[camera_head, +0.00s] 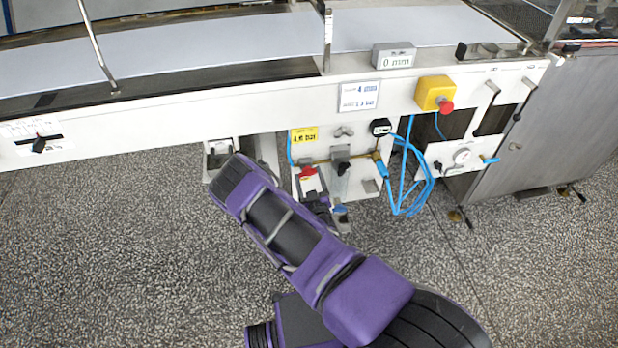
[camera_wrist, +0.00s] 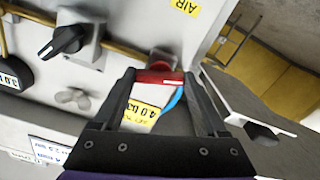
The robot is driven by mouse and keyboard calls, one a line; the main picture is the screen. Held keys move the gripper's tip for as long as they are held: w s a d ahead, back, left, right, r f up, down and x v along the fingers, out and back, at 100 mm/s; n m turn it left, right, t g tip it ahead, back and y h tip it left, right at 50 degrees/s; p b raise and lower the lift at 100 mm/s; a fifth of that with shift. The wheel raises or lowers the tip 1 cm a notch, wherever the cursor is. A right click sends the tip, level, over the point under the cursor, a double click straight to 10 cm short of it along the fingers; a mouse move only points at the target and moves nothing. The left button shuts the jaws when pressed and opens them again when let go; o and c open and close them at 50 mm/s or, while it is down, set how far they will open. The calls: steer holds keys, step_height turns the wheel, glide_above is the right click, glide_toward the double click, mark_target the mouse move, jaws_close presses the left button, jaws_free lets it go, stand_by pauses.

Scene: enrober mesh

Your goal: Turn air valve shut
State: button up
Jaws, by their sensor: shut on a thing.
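The air valve's red handle (camera_wrist: 160,77) shows between my fingertips in the wrist view, on the white panel by a yellow "AIR" label (camera_wrist: 186,7). In the head view the red handle (camera_head: 307,172) sits low on the panel under the conveyor. My gripper (camera_wrist: 158,82) is shut on the red handle, one dark finger on each side. In the head view my purple arm reaches up to the panel and hides part of the gripper. The valve body behind the handle is mostly hidden.
A black knob (camera_wrist: 65,40) on a grey box and a wing nut (camera_wrist: 72,97) are left of the handle in the wrist view. Blue hoses (camera_head: 408,185) hang to the right, below a yellow box with a red button (camera_head: 446,106). The speckled floor (camera_head: 110,260) is clear.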

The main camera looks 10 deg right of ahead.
steer(key=n, duration=1.1)
steer(key=shift+w+r+n, duration=0.1)
steer(key=shift+n, duration=1.5)
steer(key=o, duration=1.3)
steer(key=s+p, duration=0.1)
steer(key=s, duration=1.6)
steer(key=shift+s+p, duration=0.25)
steer(key=shift+p, duration=0.05)
